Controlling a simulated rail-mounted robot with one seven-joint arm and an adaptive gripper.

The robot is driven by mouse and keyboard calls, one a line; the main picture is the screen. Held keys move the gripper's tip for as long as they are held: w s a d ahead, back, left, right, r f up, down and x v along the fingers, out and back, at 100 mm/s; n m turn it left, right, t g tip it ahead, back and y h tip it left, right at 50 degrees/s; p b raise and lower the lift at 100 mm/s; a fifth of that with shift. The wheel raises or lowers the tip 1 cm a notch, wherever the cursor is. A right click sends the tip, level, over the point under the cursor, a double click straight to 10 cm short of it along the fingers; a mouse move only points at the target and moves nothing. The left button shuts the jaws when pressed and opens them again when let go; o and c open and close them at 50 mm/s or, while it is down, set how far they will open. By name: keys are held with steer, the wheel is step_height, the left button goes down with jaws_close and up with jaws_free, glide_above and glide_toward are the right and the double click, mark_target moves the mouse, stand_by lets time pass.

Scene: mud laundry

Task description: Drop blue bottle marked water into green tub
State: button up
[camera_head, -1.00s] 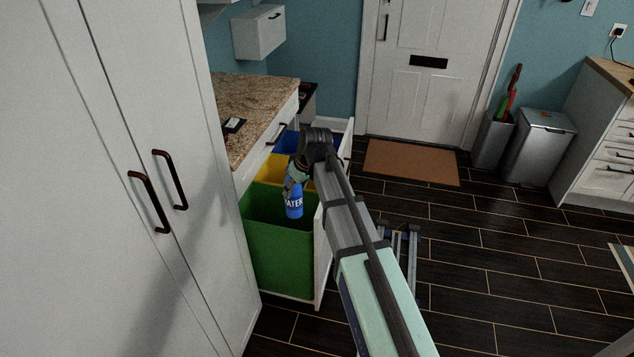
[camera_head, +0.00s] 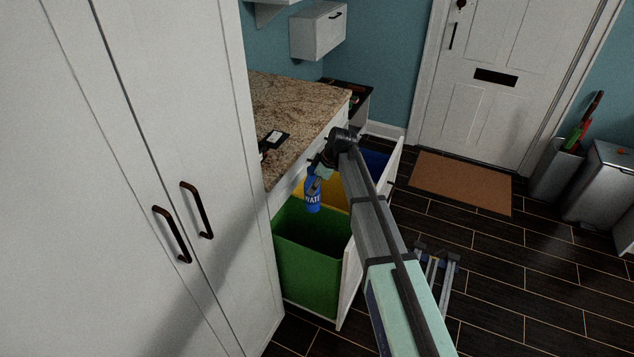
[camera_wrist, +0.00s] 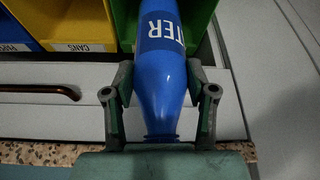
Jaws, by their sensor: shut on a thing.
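The blue bottle (camera_head: 312,199) with white lettering hangs from my gripper (camera_head: 318,178) in the head view. In the wrist view the bottle (camera_wrist: 165,80) lies between the two fingers of my gripper (camera_wrist: 162,110), which is shut on its tapering upper part. The green tub (camera_head: 307,275) stands open in the pulled-out drawer. In the head view the bottle shows at the tub's far end, near the border with the yellow tub; its exact height over the rim is hard to tell. A strip of the green tub (camera_wrist: 125,20) shows behind the bottle in the wrist view.
The yellow tub (camera_head: 335,195) and blue tub (camera_head: 376,160) stand beyond the green one in the same drawer. A granite counter (camera_head: 290,105) borders them on the left. A tall white cabinet (camera_head: 150,120) stands nearer on the left.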

mark_target(316, 193)
steer(key=shift+f+b, duration=0.6)
steer(key=shift+f, duration=1.6)
steer(key=o, duration=1)
steer(key=v, duration=1.2)
steer(key=shift+d, duration=0.1)
